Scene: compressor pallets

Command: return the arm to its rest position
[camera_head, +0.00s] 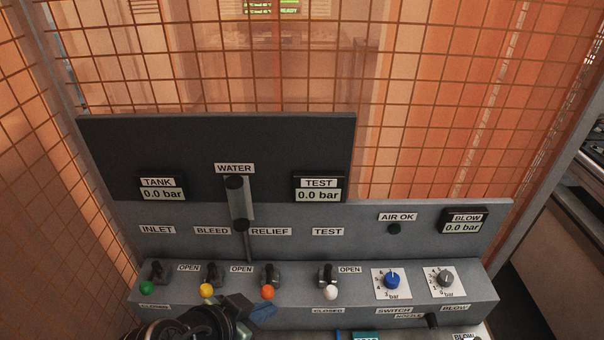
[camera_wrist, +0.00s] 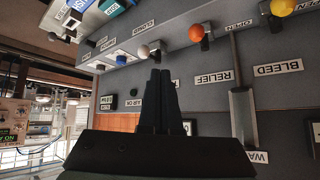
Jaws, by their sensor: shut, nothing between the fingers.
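My gripper (camera_head: 250,310) is low in the head view, in front of the panel's lower ledge, below the orange-tipped relief lever (camera_head: 268,291). In the wrist view its two dark fingers (camera_wrist: 160,78) are together and empty, pointing toward the panel near the white-tipped test lever (camera_wrist: 145,51). I cannot tell from the pictures whether the fingers touch anything. The grey control panel (camera_head: 360,238) carries the levers, knobs and displays. My arm shows at the bottom of the head view and hides part of the ledge.
Green (camera_head: 147,287) and yellow (camera_head: 206,290) lever tips stand to the left. A blue knob (camera_head: 392,281) and a grey knob (camera_head: 445,279) are to the right. The tank, test and blow displays read 0.0 bar. An orange mesh fence (camera_head: 440,130) stands behind the panel.

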